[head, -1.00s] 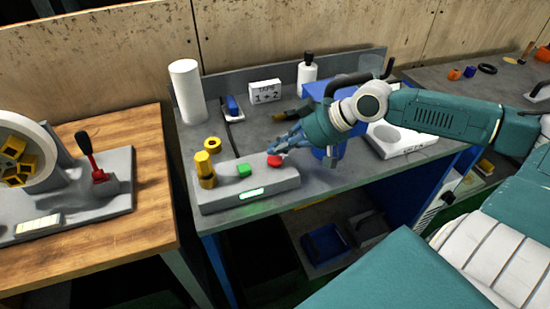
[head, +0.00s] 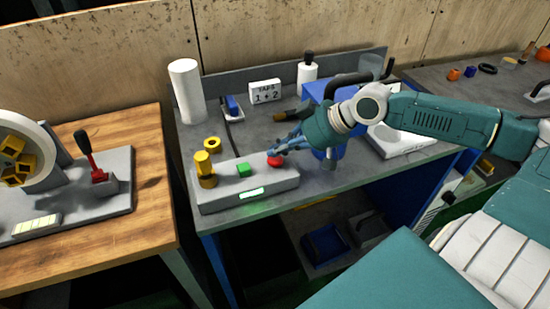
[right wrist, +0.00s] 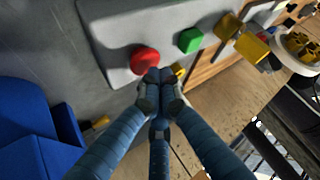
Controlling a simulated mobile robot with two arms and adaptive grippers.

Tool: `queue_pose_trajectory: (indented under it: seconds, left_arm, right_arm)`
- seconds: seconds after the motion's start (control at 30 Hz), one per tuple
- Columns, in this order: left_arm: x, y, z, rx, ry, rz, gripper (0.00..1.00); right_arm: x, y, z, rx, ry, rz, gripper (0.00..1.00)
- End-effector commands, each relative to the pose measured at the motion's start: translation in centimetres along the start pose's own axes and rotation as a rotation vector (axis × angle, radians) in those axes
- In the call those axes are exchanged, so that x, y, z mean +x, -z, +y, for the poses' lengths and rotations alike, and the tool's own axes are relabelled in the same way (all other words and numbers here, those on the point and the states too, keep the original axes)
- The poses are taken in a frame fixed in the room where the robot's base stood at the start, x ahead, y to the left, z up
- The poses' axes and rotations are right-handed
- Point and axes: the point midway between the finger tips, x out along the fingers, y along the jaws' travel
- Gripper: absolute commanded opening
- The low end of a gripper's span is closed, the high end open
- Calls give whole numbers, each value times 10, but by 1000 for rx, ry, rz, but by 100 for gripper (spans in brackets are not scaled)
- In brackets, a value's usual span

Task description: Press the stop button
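The red button (head: 274,160) sits at the right end of a grey control box (head: 226,195), beside a green button (head: 243,170) and a yellow knob (head: 204,168). My right gripper (head: 272,146) is just behind and above the red button. In the right wrist view, the fingertips of my right gripper (right wrist: 160,85) are together and empty, beside the red button (right wrist: 145,60); I cannot tell whether they touch it. The green button (right wrist: 190,39) shows farther along the box. My left gripper is not in view.
A yellow ring (head: 213,143), a white cylinder (head: 186,90) and a small counter sign (head: 265,91) stand behind the box. A blue container (head: 318,92) is behind my right arm. A wooden table (head: 140,215) with a red lever (head: 90,157) is at left.

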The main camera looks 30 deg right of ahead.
Motion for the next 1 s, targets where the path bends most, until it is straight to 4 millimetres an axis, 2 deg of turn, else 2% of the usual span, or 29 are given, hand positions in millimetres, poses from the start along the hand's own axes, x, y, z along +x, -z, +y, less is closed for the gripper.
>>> queue_pose_trajectory:
  seconds: [1.0]
  left_arm:
    - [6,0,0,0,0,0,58]
  right_arm:
    - [7,-8,3,1,0,-2,0]
